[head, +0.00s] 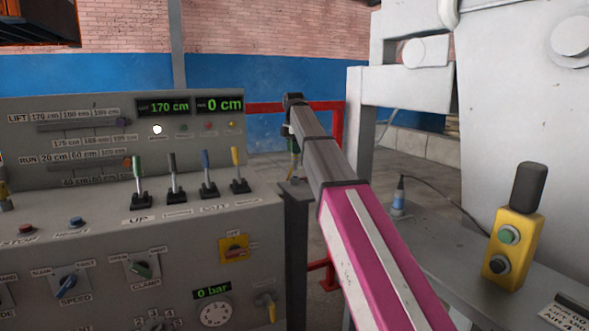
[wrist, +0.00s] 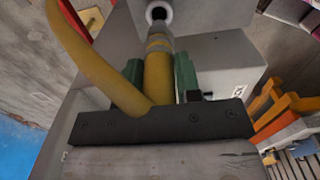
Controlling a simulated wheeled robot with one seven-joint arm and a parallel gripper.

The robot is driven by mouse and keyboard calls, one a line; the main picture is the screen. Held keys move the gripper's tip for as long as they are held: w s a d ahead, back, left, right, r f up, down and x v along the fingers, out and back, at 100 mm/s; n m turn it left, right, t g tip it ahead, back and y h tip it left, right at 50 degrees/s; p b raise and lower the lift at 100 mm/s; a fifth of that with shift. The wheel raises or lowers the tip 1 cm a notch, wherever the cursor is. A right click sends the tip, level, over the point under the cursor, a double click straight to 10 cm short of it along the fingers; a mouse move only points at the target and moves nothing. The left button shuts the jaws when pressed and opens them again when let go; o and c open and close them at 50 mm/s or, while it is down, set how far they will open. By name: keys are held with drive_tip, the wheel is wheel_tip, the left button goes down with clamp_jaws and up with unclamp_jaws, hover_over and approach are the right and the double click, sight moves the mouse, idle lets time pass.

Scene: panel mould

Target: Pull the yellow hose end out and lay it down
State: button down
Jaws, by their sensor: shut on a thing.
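The yellow hose end (wrist: 158,75) runs up between the two green fingers of my gripper (wrist: 160,70) in the wrist view. My gripper is shut on it. The grey collar (wrist: 160,42) at its tip meets a round, dark-holed port (wrist: 159,13) on a grey block. I cannot tell whether the tip is still inside the port or just in front of it. The rest of the yellow hose (wrist: 85,55) loops up to the left.
A grey control panel (head: 80,220) with levers and displays fills the left of the head view. A yellow button box (head: 513,250) stands on a grey ledge at right, below a large white machine (head: 510,110). A red frame (head: 330,110) stands behind my arm.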

drive_tip(key=shift+r, duration=0.15)
idle(0.4)
drive_tip(key=shift+r, duration=1.9)
